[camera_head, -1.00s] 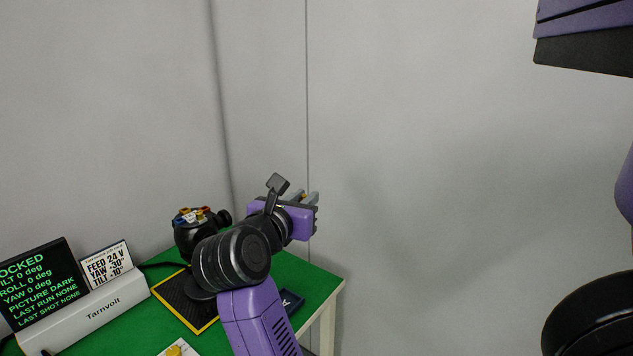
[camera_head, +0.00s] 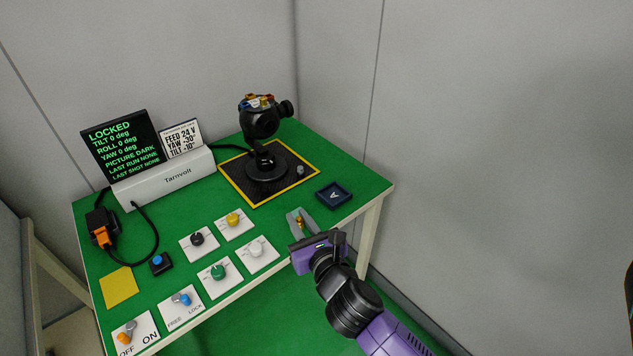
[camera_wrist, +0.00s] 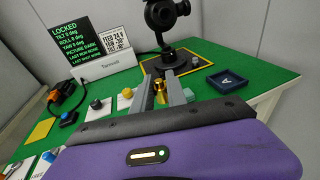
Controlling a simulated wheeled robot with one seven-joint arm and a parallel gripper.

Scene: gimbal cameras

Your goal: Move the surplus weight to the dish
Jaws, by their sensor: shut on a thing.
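My gripper (camera_head: 299,219) is shut on a small brass-coloured weight (camera_wrist: 160,91), held between the grey fingers near the table's front right edge. The dish, a dark blue square tray marked A (camera_head: 345,197), sits on the green table, up and right of my gripper. It also shows right of the fingers in the wrist view (camera_wrist: 228,85). A black gimbal (camera_head: 264,124) stands on a black mat with a yellow border (camera_head: 240,182). Coloured pieces (camera_head: 258,101) sit on top of its head. A small grey piece (camera_head: 300,170) rests on the mat.
White panels with black, yellow, white and green knobs (camera_head: 219,272) lie left of my gripper. A white Tarnvolt console (camera_head: 165,178) carries a screen reading LOCKED (camera_head: 123,147) and a card (camera_head: 181,139). An orange-and-black connector (camera_head: 101,232) and a yellow square (camera_head: 119,287) lie at left.

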